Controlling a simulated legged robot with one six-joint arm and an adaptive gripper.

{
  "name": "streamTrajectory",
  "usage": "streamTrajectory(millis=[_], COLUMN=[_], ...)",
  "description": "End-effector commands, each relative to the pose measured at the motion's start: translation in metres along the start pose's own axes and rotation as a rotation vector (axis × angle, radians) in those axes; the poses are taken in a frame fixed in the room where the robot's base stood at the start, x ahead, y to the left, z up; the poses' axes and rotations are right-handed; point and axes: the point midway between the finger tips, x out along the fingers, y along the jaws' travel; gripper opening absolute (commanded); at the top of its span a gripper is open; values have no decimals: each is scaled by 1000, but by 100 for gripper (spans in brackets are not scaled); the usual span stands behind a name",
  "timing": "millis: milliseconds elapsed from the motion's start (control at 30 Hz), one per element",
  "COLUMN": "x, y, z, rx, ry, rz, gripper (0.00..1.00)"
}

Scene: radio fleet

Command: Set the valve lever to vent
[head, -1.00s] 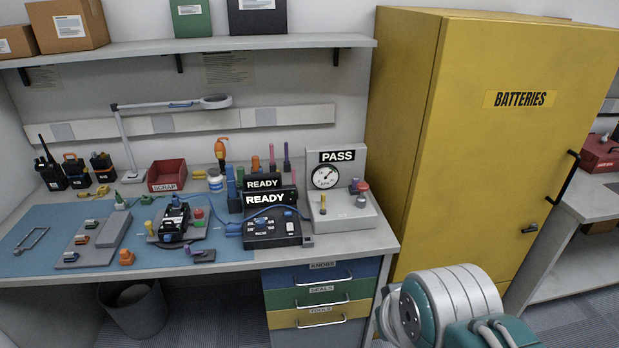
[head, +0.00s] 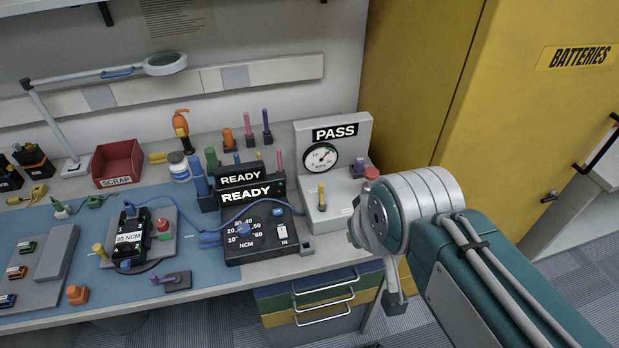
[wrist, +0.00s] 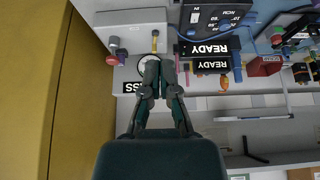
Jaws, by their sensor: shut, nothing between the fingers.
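The grey test station (head: 345,208) stands at the right end of the bench, with a PASS sign (head: 335,133) and a round gauge (head: 320,157) on its upright back. A small yellow lever (head: 322,197) stands on its sloped top, left of centre; I take this as the valve lever. In the wrist view the lever (wrist: 155,41) appears just beyond my gripper (wrist: 161,62), apart from the fingertips. My gripper is shut and empty, and its fingers partly cover the gauge. The lever's vent marking is too small to read.
A black READY unit (head: 262,232) with a blue cable stands close on the left. The yellow batteries cabinet (head: 420,90) rises on the right.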

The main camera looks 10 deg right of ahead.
Motion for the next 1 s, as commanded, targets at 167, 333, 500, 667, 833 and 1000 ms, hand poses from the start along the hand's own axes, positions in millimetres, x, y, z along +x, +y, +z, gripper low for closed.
streamTrajectory(millis=[167,333,500,667,833,1000], x=[0,1,14,39,76,120], y=[0,0,-2,-7,-19,-36], z=[0,-3,-28,-63,-98,-128], rx=[0,-32,-315,-748,-1218,-1684], ry=[0,-6,-68,-161,-264,-369], rz=[0,3,23,34,17,-31], gripper=[0,0,0,0,0,0])
